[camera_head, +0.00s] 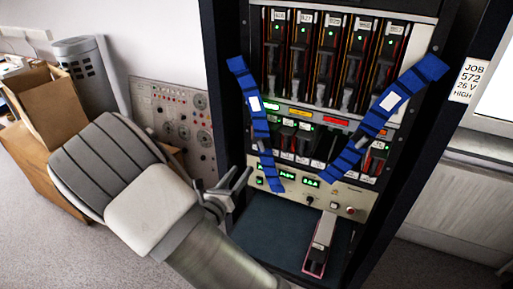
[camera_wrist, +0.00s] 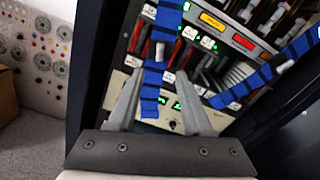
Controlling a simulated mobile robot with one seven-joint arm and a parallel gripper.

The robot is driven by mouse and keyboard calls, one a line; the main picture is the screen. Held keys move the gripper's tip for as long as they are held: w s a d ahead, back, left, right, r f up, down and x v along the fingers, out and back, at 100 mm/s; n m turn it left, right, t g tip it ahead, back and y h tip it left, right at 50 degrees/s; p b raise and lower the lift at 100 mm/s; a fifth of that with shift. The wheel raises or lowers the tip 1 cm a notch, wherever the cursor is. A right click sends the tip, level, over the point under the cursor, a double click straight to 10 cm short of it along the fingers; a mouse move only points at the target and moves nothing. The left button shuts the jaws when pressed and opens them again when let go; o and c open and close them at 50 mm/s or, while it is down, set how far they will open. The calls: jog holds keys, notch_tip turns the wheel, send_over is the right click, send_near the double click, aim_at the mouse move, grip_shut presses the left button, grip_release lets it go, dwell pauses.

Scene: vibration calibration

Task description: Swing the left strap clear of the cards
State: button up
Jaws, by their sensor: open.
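The left strap (camera_head: 262,132), blue with dark bands and a white label, slants from the rack's left post down across the left side of the card rows. Its lower end hangs over the front panel. Cards stand in an upper row (camera_head: 328,62) and a lower row, partly covered by the straps. My gripper (camera_head: 241,186) is open, just left of the strap's lower end. In the wrist view the strap (camera_wrist: 153,78) shows between the open fingers (camera_wrist: 162,80); whether they touch it I cannot tell.
A matching right strap (camera_head: 412,88) slants over the right side of the cards. A lower panel (camera_head: 345,188) has green displays and a red button. A labelled card-like piece (camera_head: 319,243) lies on the dark shelf (camera_head: 272,222) below. A cardboard box (camera_head: 50,105) and bin stand left.

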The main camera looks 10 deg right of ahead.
aim_at(260, 145)
jog(key=p+x, duration=0.1)
jog(key=x, duration=1.1)
jog(key=shift+c, duration=0.2)
grip_shut()
jog(key=shift+a, duration=0.1)
dwell(0.8)
